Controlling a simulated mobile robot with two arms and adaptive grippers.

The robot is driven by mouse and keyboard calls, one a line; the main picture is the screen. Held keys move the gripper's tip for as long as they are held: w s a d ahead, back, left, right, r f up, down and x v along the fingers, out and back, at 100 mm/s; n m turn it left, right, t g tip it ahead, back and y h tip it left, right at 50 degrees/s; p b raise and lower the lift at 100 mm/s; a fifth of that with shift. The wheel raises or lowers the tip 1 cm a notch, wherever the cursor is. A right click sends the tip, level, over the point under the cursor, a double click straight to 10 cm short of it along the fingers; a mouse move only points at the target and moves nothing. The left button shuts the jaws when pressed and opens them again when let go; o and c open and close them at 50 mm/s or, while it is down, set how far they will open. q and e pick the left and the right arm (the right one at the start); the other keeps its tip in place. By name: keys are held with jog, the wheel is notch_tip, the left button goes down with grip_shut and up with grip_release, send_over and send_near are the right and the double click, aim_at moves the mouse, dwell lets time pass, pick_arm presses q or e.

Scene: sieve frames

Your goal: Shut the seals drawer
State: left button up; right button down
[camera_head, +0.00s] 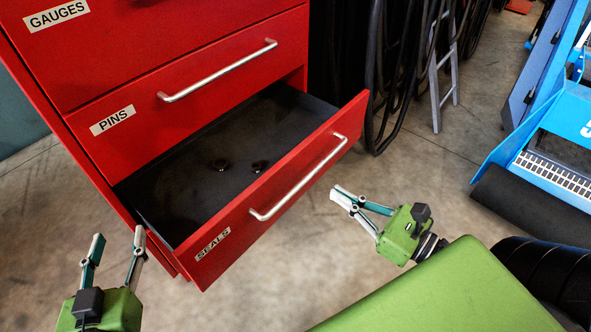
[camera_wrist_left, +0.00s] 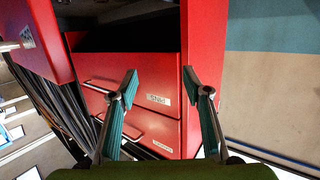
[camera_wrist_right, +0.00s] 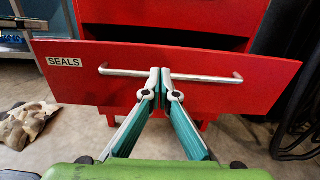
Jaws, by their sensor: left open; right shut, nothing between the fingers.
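The red seals drawer (camera_head: 225,245) is pulled out of the red cabinet, below the pins drawer (camera_head: 190,100). Its dark tray holds two small dark ring-like parts (camera_head: 259,166). Its silver handle (camera_head: 300,180) runs along the front. My right gripper (camera_head: 342,197) is shut and empty, pointing at the drawer front with a gap of floor between in the head view. In the right wrist view its tips overlap the handle (camera_wrist_right: 210,78); contact cannot be told there. My left gripper (camera_head: 118,240) is open and empty, left of the drawer beside the cabinet. The left wrist view shows the cabinet upside down.
Black hoses (camera_head: 385,80) and a grey ladder (camera_head: 440,70) stand behind the cabinet on the right. A blue machine (camera_head: 555,120) with a black roller is at far right. A crumpled cloth (camera_wrist_right: 25,122) lies on the floor. Floor in front of the drawer is clear.

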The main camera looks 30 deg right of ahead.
send_near(288, 163)
jog(key=w, duration=0.1)
jog(key=p+x, duration=0.1)
jog(key=x, duration=0.4)
jog(key=shift+w+a, duration=0.1)
jog(key=shift+a, duration=0.1)
jog(key=shift+w+a, duration=0.2)
jog(key=shift+w, duration=0.15)
pick_arm(q)
jog(key=s+a+f+g+y, duration=0.1)
jog(key=s+f+g, duration=0.2)
jog(key=f, duration=0.3)
jog(key=shift+a+f+g, duration=0.3)
jog(key=shift+a+g, duration=0.05)
jog(key=shift+g, duration=0.05)
jog(key=shift+s, duration=0.15)
